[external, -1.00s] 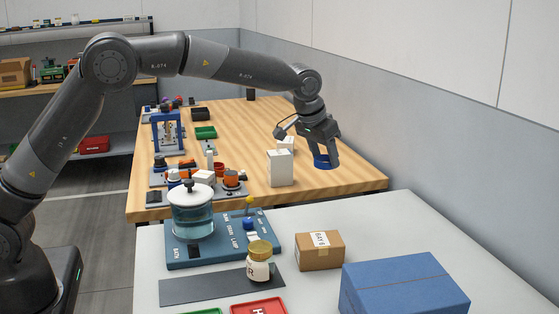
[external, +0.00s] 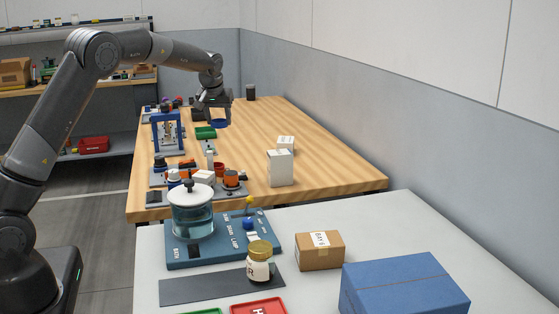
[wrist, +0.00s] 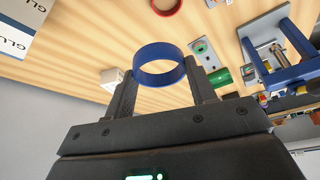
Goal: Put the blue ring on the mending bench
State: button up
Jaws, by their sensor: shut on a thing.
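The blue ring (external: 220,123) is held in my gripper (external: 215,110), above the far part of the long wooden-topped bench (external: 325,165). In the wrist view the ring (wrist: 160,77) sits between the two fingers of my gripper (wrist: 159,82), with its opening visible. The fingers are shut on its outer sides. The ring appears clear of the bench top, but its exact height is hard to tell. No label shows which surface is the mending bench.
A second wooden bench (external: 100,85) lies at the back left. Bare wood is right of the ring.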

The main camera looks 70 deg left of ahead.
jog(key=s+a, duration=0.1)
send_over(205, 163)
jog(key=f, duration=1.2)
jog(key=shift+a+f, duration=0.25)
jog(key=shift+f, duration=2.15)
jog(key=shift+f, duration=0.1)
jog(key=o, duration=0.9)
jog(key=shift+o, duration=0.2)
jog(key=v, duration=1.2)
